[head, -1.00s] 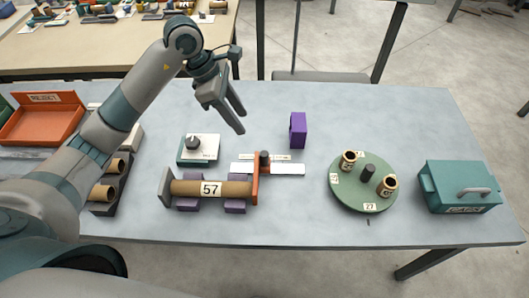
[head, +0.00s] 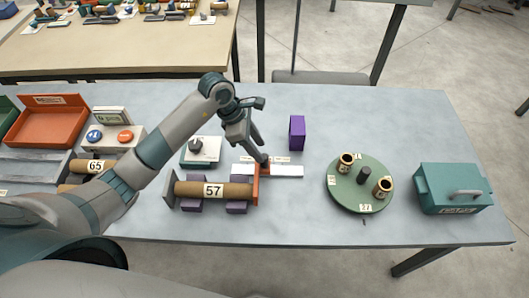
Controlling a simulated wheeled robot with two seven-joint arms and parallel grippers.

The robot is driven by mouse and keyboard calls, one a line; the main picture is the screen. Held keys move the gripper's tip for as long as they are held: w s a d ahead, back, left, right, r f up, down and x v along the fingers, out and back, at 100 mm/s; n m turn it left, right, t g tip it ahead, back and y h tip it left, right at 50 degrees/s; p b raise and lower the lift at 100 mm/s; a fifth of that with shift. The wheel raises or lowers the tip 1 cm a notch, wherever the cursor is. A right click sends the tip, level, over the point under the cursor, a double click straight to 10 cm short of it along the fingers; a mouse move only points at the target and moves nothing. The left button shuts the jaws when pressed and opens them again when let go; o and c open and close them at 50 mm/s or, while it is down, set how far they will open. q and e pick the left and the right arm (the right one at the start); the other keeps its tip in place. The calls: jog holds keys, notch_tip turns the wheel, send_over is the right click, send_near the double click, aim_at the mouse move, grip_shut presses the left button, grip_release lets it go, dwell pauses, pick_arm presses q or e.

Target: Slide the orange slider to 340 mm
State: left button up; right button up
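The orange slider (head: 256,188) is an upright plate at the right end of a brown tube labelled 57 (head: 190,188). It stands at the white scale strip (head: 288,171), whose markings are too small to read. My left gripper (head: 264,162) points down with its fingertips at the top of the slider, where the dark knob is. The fingers look close together and hide most of the knob; I cannot tell whether they grip it. My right gripper is not in view.
A purple block (head: 297,133) stands behind the strip. A dial box (head: 203,150) is behind the tube. A green turntable (head: 345,196) with two small tubes and a teal box (head: 455,188) stand to the right. An orange tray (head: 46,122) and a button panel (head: 115,136) are at left.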

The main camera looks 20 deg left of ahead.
aim_at(264, 156)
pick_arm(q)
jog(key=shift+p+x, duration=0.7)
jog(key=shift+x, duration=2.1)
jog(key=shift+d, duration=0.1)
grip_shut()
